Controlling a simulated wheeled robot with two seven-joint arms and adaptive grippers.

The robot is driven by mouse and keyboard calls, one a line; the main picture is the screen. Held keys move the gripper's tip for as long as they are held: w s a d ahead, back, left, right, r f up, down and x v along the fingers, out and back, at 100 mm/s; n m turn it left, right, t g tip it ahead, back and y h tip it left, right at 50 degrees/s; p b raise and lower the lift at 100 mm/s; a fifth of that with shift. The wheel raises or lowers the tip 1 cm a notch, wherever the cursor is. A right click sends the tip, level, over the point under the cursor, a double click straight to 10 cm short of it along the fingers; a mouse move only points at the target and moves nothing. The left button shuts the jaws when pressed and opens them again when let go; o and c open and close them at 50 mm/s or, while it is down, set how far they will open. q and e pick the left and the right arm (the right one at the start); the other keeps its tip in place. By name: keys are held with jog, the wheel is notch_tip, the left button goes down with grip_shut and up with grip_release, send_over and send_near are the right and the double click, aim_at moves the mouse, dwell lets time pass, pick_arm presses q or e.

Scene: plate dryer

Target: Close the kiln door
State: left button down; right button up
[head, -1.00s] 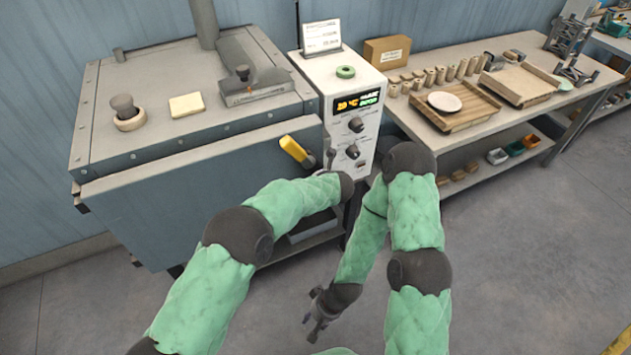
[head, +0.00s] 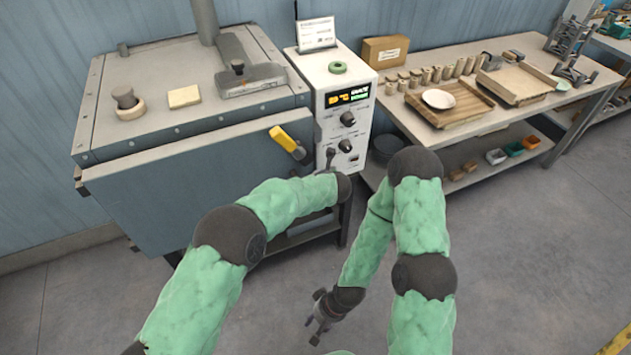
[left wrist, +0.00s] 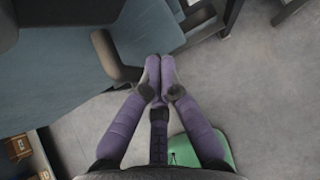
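The kiln (head: 200,150) stands at the left in the head view. Its blue-grey door (head: 180,205) sits close against the front of the body; I cannot tell whether a gap remains. The yellow handle (head: 283,138) is at the door's upper right. My left forearm reaches across in front of the door and hides part of it and the left gripper. In the left wrist view my left gripper (left wrist: 160,72) has its fingertips together with nothing seen between them, beside blue-grey panels (left wrist: 60,65). My right gripper (head: 314,330) hangs low over the floor, fingers apart and empty.
The white control box (head: 325,75) with display and knobs stands right of the door. A workbench (head: 470,135) with trays, a plate and several small pots stands further right. The floor in front is clear.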

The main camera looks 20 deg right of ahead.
pick_arm(q)
jog(key=p+v, duration=0.2)
jog(key=v, duration=0.6)
jog(key=a+f+m+g, duration=0.2)
jog(key=a+f+m, duration=1.45)
jog(key=a, duration=0.35)
jog(key=s+a+f+m+g+h, duration=0.1)
jog(key=s+a+f+m, duration=0.25)
jog(key=s, duration=0.25)
jog(key=s+a+f+m+g+h, duration=0.1)
jog(key=s+a+f+m+g, duration=0.15)
jog(key=s+f+m, duration=0.25)
jog(key=s+a+m+g+h, duration=0.1)
jog(key=s+m, duration=0.3)
jog(key=s, duration=0.4)
jog(key=s+a+f+m+g+h, duration=0.1)
jog(key=s+m, duration=0.3)
jog(key=s, duration=0.5)
jog(key=shift+a+f+m+g, duration=0.3)
jog(key=shift+a+m+g, duration=0.1)
jog(key=shift+a+g, duration=0.25)
